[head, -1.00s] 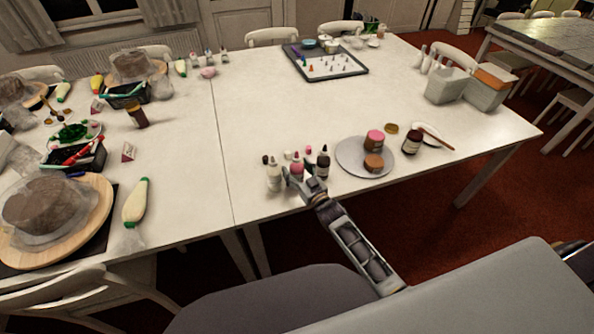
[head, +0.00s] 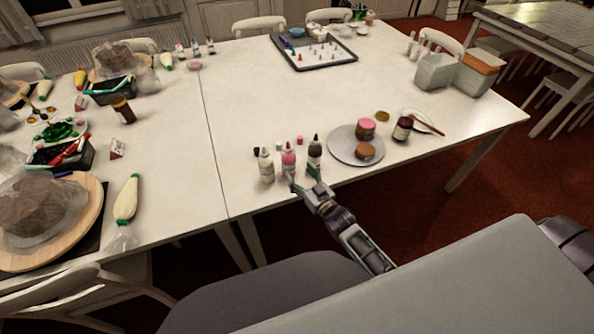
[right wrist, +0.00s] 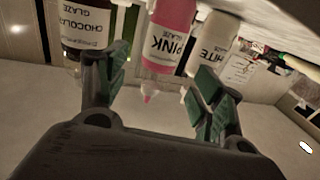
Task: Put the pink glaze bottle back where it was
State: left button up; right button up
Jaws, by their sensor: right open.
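The pink glaze bottle (head: 288,158) stands upright near the table's front edge, between the white glaze bottle (head: 266,168) and the dark chocolate glaze bottle (head: 314,155). My right gripper (head: 303,188) is open and empty, just in front of the pink bottle on the near side. In the right wrist view, which is upside down, the pink bottle (right wrist: 172,35) shows beyond the spread fingers of the right gripper (right wrist: 160,85), apart from them. The chocolate bottle (right wrist: 88,25) and white bottle (right wrist: 215,40) flank it. My left gripper is not in view.
Small caps (head: 299,140) lie behind the bottles. A round grey board (head: 345,152) with small cakes and a dark jar (head: 402,128) are to the right. A tray (head: 310,62) lies at the back. The table middle is clear.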

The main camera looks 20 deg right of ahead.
jog(key=shift+v, duration=2)
jog(key=shift+g, duration=0.3)
